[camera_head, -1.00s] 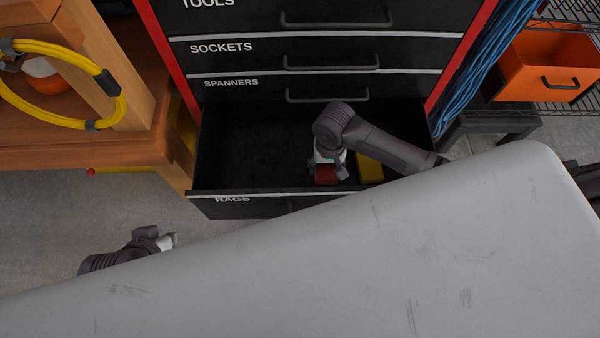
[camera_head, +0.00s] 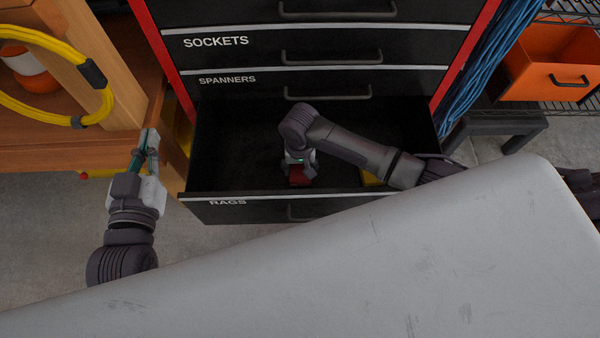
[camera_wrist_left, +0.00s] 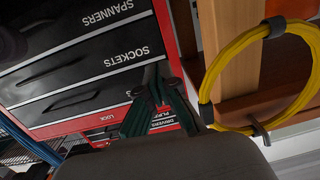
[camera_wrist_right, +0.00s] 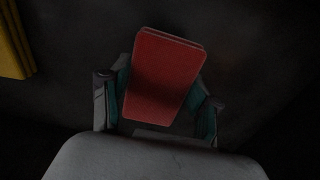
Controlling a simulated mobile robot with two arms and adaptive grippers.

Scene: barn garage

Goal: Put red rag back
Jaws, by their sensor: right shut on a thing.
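My right gripper (camera_head: 301,160) reaches down into the drawer and is shut on the rag. In the right wrist view the red rag (camera_wrist_right: 165,75) sits between the two fingers above the dark drawer floor; whether it touches the floor I cannot tell. My left gripper (camera_head: 149,138) is shut and empty, raised left of the drawer beside the wooden bench. Its fingers meet in the left wrist view (camera_wrist_left: 152,75).
A yellow folded stack (camera_wrist_right: 12,40) lies in the drawer, partly hidden by my right arm in the head view. The wooden bench (camera_head: 60,155) with a yellow hose (camera_head: 60,120) stands left. An orange bin (camera_head: 550,70) is at right. The drawer's left part is clear.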

